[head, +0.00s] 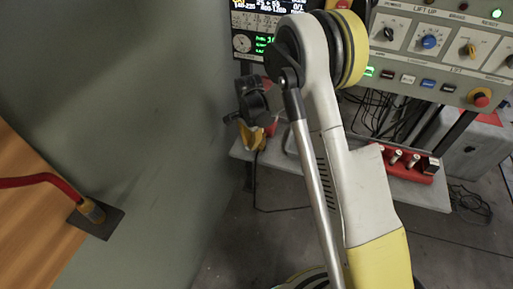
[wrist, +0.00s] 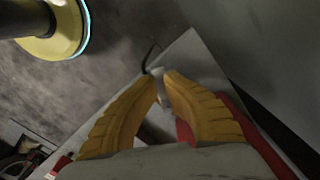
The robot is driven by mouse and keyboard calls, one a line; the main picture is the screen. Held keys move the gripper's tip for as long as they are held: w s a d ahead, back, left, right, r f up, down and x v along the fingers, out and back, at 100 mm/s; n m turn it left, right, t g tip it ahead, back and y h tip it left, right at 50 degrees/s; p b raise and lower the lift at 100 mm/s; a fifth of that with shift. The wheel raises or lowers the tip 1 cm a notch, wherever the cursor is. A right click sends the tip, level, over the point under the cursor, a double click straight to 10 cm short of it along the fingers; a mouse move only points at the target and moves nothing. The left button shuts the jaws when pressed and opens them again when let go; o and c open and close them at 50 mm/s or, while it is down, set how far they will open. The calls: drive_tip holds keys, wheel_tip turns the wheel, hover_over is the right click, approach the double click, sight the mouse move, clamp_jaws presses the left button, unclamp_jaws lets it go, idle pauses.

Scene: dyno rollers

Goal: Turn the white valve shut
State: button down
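I cannot make out the white valve in either view. My gripper (head: 258,138) is in the middle of the head view, black with yellow fingers, left of my arm and in front of the grey wall. In the wrist view its two ribbed yellow fingers (wrist: 161,76) lean together, with a narrow gap at the tips. Pale surfaces show through and behind the gap. I see nothing clearly gripped, and whether the fingers are fully shut is unclear.
A control panel (head: 440,52) with knobs and buttons stands at the upper right. Below it are a low light shelf (head: 405,190) and a red holder (head: 420,177). A grey wall (head: 130,110) fills the left, with a red bar (head: 45,179) over orange wood. A cable crosses the floor.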

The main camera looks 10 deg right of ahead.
drive_tip(key=shift+w+a+f+m, duration=0.2)
drive_tip(key=shift+w+m, duration=0.25)
drive_tip(key=shift+m, duration=0.45)
drive_tip(key=c, duration=1.9)
unclamp_jaws()
drive_tip(key=shift+w, duration=0.1)
drive_tip(key=shift+c, duration=0.2)
drive_tip(key=o, duration=0.6)
drive_tip(key=shift+w, duration=0.1)
drive_tip(key=shift+r, duration=0.15)
wheel_tip(320, 180, up, 12)
drive_tip(key=shift+f, duration=0.1)
